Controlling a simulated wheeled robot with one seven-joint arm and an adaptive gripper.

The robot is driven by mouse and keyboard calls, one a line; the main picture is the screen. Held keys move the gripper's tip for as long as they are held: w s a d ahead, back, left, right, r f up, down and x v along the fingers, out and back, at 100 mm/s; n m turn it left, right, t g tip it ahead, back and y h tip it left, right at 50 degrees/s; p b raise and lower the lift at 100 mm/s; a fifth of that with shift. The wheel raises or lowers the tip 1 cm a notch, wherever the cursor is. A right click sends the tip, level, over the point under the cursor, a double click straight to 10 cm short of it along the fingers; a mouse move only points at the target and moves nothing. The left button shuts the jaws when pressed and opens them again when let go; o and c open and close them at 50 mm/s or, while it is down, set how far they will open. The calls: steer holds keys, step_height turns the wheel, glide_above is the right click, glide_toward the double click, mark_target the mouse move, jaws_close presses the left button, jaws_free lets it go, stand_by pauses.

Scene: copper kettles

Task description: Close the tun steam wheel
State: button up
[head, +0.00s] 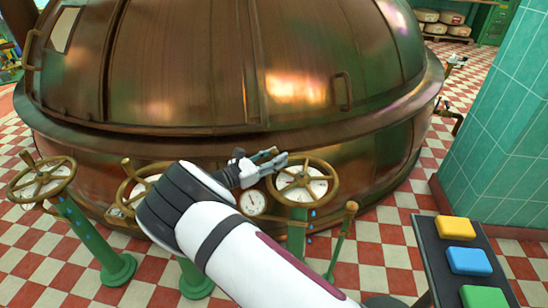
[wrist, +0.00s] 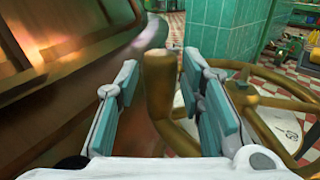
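A brass handwheel (head: 331,190) with a white dial face stands on a green post in front of the copper vessel, right of two similar wheels. I cannot read which one is the steam wheel. My gripper (head: 277,157) is at this right wheel's upper left rim. In the wrist view the gripper (wrist: 161,72) is open, its teal-padded fingers on either side of the wheel's upright knob (wrist: 158,85). Gaps show between knob and pads. The brass rim (wrist: 265,75) and part of the dial lie to the right.
The copper vessel (head: 230,75) rises close behind the wheels. A left wheel (head: 68,180) and a middle wheel (head: 124,188), partly hidden by my arm, stand nearby. A button stand (head: 428,250) with yellow, blue and green buttons is at right, by a teal tiled pillar (head: 500,130).

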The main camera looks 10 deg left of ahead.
jaws_close()
steer(key=shift+w+b, duration=0.15)
steer(key=shift+b, duration=0.15)
steer(key=shift+w+d+f+m+g+h+b, duration=0.1)
steer(key=shift+w+d+m+g+h+b, duration=0.3)
steer(key=shift+b, duration=0.8)
steer(key=shift+w+d+g, duration=0.2)
steer(key=shift+w+g, duration=0.2)
steer(key=shift+w, duration=0.05)
steer(key=shift+o, duration=2.1)
jaws_free()
